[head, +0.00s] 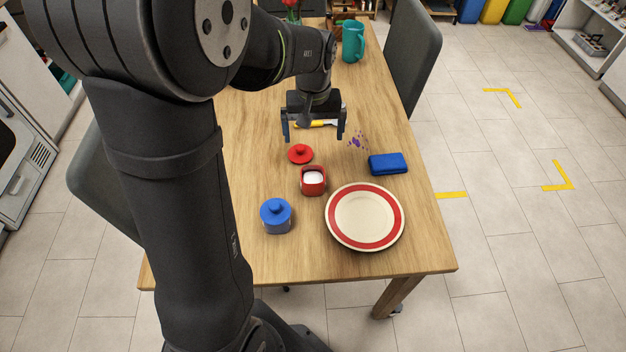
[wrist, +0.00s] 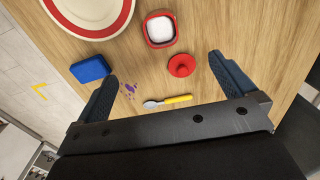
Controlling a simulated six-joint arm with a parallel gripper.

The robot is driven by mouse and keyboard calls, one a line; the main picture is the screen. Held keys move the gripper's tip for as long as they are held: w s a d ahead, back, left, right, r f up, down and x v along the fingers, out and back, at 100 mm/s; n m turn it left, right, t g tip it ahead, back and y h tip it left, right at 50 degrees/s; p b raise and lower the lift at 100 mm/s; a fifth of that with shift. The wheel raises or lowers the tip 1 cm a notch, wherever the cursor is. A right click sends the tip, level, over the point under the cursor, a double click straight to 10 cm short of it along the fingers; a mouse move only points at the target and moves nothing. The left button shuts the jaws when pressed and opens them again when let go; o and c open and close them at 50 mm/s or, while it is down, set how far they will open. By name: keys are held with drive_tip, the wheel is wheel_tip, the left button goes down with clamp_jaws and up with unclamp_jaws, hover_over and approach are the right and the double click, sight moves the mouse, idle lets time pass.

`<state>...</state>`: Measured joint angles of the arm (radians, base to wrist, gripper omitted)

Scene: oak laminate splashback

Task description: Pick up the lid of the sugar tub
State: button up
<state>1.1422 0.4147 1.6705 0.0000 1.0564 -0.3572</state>
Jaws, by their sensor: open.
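A red lid with a knob (head: 300,154) lies flat on the wooden table, beside the red tub (head: 313,181), which is uncovered and holds white contents. In the wrist view the lid (wrist: 181,65) lies ahead of my gripper, nearer its right finger, and the red tub (wrist: 160,29) is beyond it. A blue tub (head: 276,216) with a blue knobbed lid on it stands nearer the camera. My gripper (head: 313,137) is open and empty above the table, on the far side of the red lid. It also shows in the wrist view (wrist: 168,80), fingers wide apart.
A cream plate with a red ring (head: 336,229), a blue sponge-like block (head: 388,164) and purple spots (head: 357,142) are to the right. A yellow-handled utensil (wrist: 168,101) lies beneath my gripper. A teal jug (head: 353,42) stands at the back. Dark chairs flank the table (head: 420,250).

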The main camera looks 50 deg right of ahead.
drive_tip(key=shift+c, duration=0.4)
drive_tip(key=m, duration=0.7)
hover_over(300, 147)
drive_tip(key=f, duration=1.3)
drive_tip(key=shift+s+a+f, duration=0.1)
drive_tip(key=shift+s+f, duration=0.25)
drive_tip(key=shift+s, duration=0.05)
drive_tip(key=shift+w+d+f, duration=0.1)
drive_tip(key=shift+w+f, duration=0.05)
drive_tip(key=shift+f, duration=0.75)
drive_tip(key=shift+w+d+f, duration=0.1)
drive_tip(key=shift+w+f, duration=0.05)
drive_tip(key=shift+f, duration=0.7)
drive_tip(key=shift+w+f, duration=0.15)
drive_tip(key=shift+f, duration=0.75)
drive_tip(key=shift+c, duration=0.5)
drive_tip(key=c, duration=1)
